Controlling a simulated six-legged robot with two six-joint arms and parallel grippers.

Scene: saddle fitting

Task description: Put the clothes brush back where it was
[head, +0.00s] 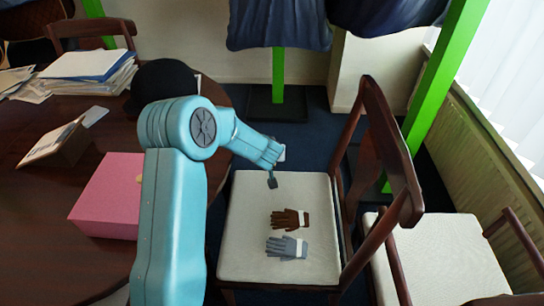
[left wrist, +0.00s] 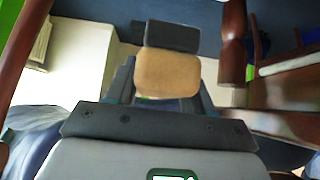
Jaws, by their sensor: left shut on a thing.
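The clothes brush (left wrist: 168,74) shows in the left wrist view as a tan block with a dark grey part beyond it. It sits between the dark fingers of my left gripper, which is shut on it. In the head view my left gripper (head: 273,166) is above the back edge of the cream chair seat (head: 245,225). A small dark piece hangs there at the gripper's tip; I cannot tell whether it is finger or brush. My right gripper is not in view.
A brown glove (head: 289,219) and a grey glove (head: 287,247) lie on the seat. A pink box (head: 108,195), a black cap (head: 163,82) and papers (head: 90,68) are on the dark table (head: 50,205). The wooden chair back (head: 385,150) and green posts (head: 278,75) stand nearby.

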